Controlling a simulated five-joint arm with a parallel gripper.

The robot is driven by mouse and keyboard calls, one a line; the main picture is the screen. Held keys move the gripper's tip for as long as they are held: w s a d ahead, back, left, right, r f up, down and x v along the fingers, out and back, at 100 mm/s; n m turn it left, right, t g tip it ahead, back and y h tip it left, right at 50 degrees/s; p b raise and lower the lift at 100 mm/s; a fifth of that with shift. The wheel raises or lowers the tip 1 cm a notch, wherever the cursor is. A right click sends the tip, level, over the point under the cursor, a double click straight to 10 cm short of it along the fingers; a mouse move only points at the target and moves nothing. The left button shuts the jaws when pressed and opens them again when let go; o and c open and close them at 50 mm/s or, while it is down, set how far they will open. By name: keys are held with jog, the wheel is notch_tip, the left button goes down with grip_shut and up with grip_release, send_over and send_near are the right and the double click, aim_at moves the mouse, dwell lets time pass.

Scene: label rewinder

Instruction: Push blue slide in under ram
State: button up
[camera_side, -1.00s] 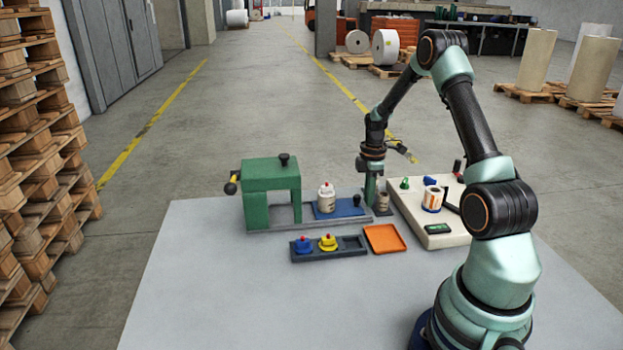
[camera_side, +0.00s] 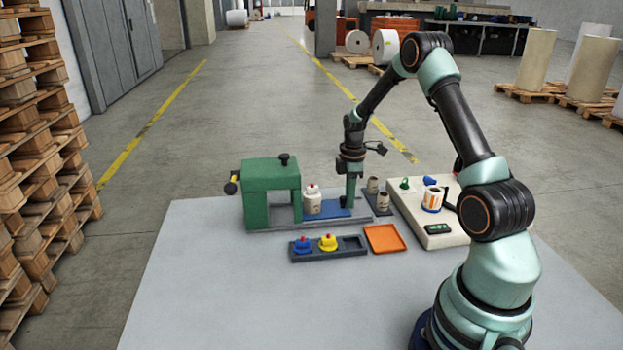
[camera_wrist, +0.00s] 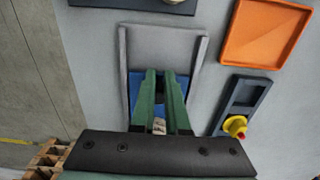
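The blue slide (camera_side: 334,207) lies in the grey channel in front of the green press frame (camera_side: 270,188), its left end close to the frame's opening. A pale bottle with a red top (camera_side: 312,202) stands upright on the slide beside the press's right post. My gripper (camera_side: 350,200) points down at the slide's right end, where the dark knob is mostly hidden behind it. In the wrist view my two green fingers (camera_wrist: 158,75) lie nearly together, with blue slide (camera_wrist: 133,88) showing on both sides. The ram itself is hidden inside the frame.
A dark rack (camera_side: 350,250) with a blue piece (camera_side: 302,245) and a yellow piece (camera_side: 327,242) stands in front. An orange tray (camera_side: 385,238) lies right of it. Right of the channel are a dark plate with beige cylinders (camera_side: 383,202) and a cream machine (camera_side: 438,238).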

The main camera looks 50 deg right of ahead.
aim_at(333, 208)
jog(key=shift+w+a, duration=2.45)
jog(key=shift+s+d, duration=0.15)
jog(key=shift+d, duration=0.05)
jog(key=shift+s+d, duration=0.6)
notch_tip(333, 208, up, 7)
